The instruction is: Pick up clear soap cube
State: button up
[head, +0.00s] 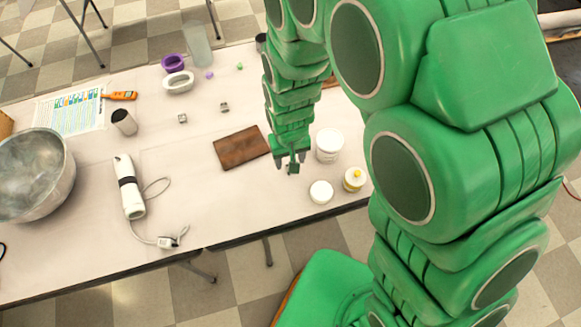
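Two small greyish clear soap cubes lie apart on the white table (215,203). One cube (182,119) is left of the brown board, and the other cube (224,107) is behind it. My gripper (291,166) points down over the table, just right of the board and left of the white tub. Its fingers look spread apart, well to the right of both cubes. A small dark piece shows between the fingers; I cannot tell what it is.
A brown board (241,148), white tub (329,144), white lid (321,191) and yellow-topped jar (354,179) are near my gripper. Purple and white containers are at the back.

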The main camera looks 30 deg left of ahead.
jog(key=shift+w+f, duration=0.15)
jog(key=shift+f, duration=1.1)
jog(key=shift+w+f, duration=0.1)
jog(key=shift+f, duration=1.15)
grip_shut()
jog(key=shift+r, duration=0.1)
